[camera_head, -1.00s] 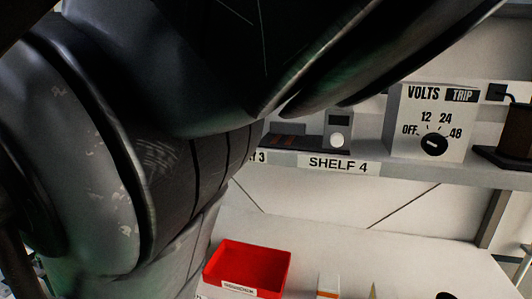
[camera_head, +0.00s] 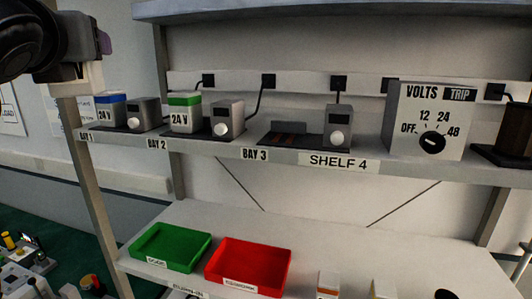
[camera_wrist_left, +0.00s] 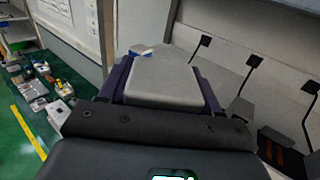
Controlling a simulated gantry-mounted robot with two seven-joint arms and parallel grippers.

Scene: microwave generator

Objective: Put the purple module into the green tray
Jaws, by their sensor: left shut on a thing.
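My left gripper (camera_head: 85,45) is at the upper left of the head view, high in front of the shelf's left end. It is shut on the module (camera_head: 90,77), whose pale body shows below the dark jaws with a purple part beside them. In the left wrist view the module (camera_wrist_left: 163,78) is a pale grey block between purple side pieces; I cannot tell whether these belong to it or to the fingers. The green tray (camera_head: 170,246) stands empty on the lower bench, below and right of the gripper. My right gripper is not in view.
A red tray (camera_head: 248,266) stands right of the green one. On the shelf are a blue-topped module (camera_head: 109,108), a green-topped module (camera_head: 184,113), an empty dark dock (camera_head: 296,137) with orange strips, and a voltage dial box (camera_head: 428,120). Cables run behind. A shelf post (camera_head: 98,195) stands left.

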